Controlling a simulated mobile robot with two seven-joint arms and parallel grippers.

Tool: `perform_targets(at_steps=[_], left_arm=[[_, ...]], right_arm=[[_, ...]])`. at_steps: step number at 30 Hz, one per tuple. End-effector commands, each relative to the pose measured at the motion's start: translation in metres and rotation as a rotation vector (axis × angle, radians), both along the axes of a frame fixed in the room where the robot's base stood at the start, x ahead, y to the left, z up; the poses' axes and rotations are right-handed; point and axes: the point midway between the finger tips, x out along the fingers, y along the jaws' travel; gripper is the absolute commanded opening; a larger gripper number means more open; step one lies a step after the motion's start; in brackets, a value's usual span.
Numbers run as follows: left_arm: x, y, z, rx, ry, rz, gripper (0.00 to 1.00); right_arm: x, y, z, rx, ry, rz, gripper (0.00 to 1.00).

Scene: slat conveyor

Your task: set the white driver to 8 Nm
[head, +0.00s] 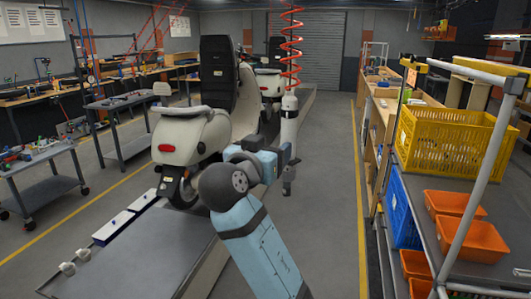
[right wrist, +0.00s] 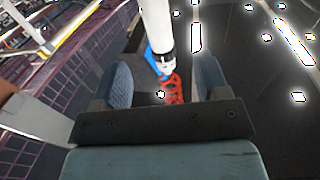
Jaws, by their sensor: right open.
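The white driver (head: 289,122) hangs upright below a red coiled hose (head: 291,45) in the head view. In the right wrist view the driver (right wrist: 155,25) comes in from the top as a white cylinder with a black band and a blue part at its end. My right gripper (head: 286,158) is at the driver's lower part in the head view. In the right wrist view its two fingers (right wrist: 163,85) stand apart, with the driver's end showing in the gap; contact cannot be told. The torque setting cannot be read. My left gripper is out of view.
A cream scooter (head: 195,135) stands on the slat conveyor (head: 155,258) at left, close to my right arm. At right a rack holds a yellow crate (head: 440,140) and orange bins (head: 470,238). The floor between conveyor and rack is clear.

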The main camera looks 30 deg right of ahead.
Motion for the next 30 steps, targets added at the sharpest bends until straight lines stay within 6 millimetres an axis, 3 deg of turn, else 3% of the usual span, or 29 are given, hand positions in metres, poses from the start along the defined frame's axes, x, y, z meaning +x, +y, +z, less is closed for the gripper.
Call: perform_targets(at_steps=[12,18,30], left_arm=[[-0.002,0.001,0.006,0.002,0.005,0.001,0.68],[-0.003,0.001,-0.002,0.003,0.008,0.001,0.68],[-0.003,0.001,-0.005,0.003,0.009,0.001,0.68]], right_arm=[[0.026,-0.043,0.001,-0.004,0.003,0.0,0.68],[0.037,-0.061,-0.002,0.0,0.002,0.002,0.68],[0.047,-0.077,0.0,-0.002,0.003,0.003,0.68]])
